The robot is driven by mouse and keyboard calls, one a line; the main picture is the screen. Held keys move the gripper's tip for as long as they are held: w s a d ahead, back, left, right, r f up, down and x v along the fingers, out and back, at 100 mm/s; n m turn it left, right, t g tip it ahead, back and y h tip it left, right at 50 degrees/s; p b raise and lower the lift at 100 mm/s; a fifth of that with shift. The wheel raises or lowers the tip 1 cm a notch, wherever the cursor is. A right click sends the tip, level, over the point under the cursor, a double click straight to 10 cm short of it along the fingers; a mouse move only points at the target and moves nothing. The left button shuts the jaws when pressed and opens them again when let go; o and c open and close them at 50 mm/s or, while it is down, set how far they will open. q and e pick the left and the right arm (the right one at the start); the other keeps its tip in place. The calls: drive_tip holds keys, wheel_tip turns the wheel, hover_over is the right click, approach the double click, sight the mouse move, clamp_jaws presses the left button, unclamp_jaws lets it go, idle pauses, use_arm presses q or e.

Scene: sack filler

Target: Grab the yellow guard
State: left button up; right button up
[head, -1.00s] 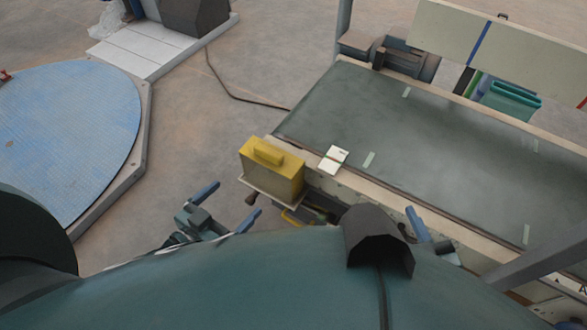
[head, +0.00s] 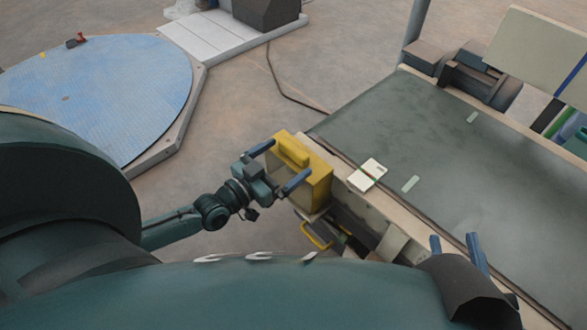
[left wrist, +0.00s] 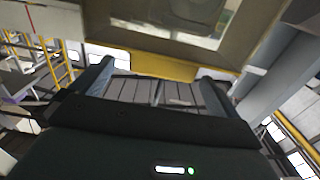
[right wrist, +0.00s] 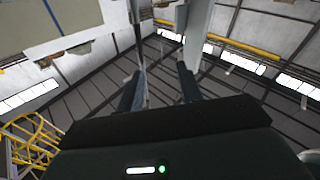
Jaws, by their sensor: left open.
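The yellow guard (head: 318,180) is a box-shaped cover with a raised handle (head: 292,151) on top, at the near left end of the conveyor. My left gripper (head: 291,156) is open, with its two blue fingers spread over the near side and top of the guard, close to the handle. I cannot tell whether they touch it. In the left wrist view the guard's yellow edge (left wrist: 165,66) crosses just beyond the open fingertips (left wrist: 157,70). My right gripper (head: 454,237) is at the conveyor's near side, its fingers apart and nothing between them.
A yellow looped handle (head: 316,236) sits below the guard. A blue round platform (head: 110,95) lies at the left. A cable (head: 280,85) runs across open floor.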

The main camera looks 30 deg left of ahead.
sight(290, 155)
use_arm(q)
drive_tip(key=x, duration=0.1)
drive_tip(key=b+x, duration=0.1)
drive_tip(key=x, duration=0.1)
drive_tip(key=b+x, duration=0.1)
drive_tip(key=x, duration=0.1)
drive_tip(key=shift+w+a+f, duration=0.1)
drive_tip(key=shift+a+f, duration=0.1)
drive_tip(key=shift+f, duration=0.2)
drive_tip(key=shift+w+d+r, duration=0.1)
drive_tip(key=shift+w, duration=0.15)
drive_tip(key=shift+c, duration=0.2)
drive_tip(key=c, duration=1.1)
drive_tip(key=shift+c, duration=0.2)
drive_tip(key=shift+r, duration=0.15)
